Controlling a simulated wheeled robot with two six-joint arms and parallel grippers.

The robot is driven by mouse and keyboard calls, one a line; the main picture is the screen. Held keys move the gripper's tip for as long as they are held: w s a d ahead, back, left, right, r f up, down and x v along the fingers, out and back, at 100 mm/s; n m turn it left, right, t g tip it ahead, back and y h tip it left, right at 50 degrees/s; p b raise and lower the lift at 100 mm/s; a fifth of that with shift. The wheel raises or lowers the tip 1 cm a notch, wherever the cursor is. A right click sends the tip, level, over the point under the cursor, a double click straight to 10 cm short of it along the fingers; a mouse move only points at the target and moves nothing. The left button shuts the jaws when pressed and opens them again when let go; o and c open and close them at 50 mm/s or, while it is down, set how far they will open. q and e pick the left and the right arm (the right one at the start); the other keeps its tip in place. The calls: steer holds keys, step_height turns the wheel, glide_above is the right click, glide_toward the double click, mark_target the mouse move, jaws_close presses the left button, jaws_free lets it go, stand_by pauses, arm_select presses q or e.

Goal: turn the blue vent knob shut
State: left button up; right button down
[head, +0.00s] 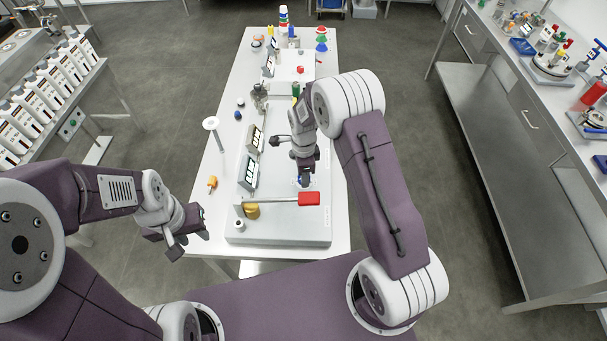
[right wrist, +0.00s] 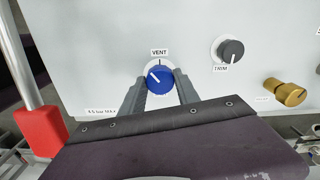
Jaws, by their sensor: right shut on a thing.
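The blue vent knob (right wrist: 160,79) sits on the light grey panel (right wrist: 100,50) under a VENT label in the right wrist view. Its white pointer line slants to the upper left, away from the tick above it. My right gripper (right wrist: 161,88) has its two fingers on either side of the knob and is shut on it. In the head view my right gripper (head: 304,178) reaches down to the panel and mostly hides the knob. My left gripper (head: 189,236) hangs off the table's near left corner, its fingers apart and empty.
A black TRIM knob (right wrist: 231,50) and a brass knob (right wrist: 286,92) are right of the vent knob in the wrist view. A lever with a red handle (head: 310,199) crosses the panel close in front of my right gripper. Display boxes (head: 249,172) stand left.

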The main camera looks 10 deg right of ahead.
steer(key=n, duration=0.4)
steer(key=shift+s+f+n, duration=0.1)
steer(key=shift+n, duration=0.2)
steer(key=n, duration=0.3)
steer(key=shift+n, duration=0.4)
steer(key=n, duration=0.4)
steer(key=shift+b, duration=0.35)
steer(key=n, duration=1.5)
steer(key=shift+d+n, duration=0.1)
steer(key=shift+n, duration=0.3)
steer(key=c, duration=0.9)
jaws_free()
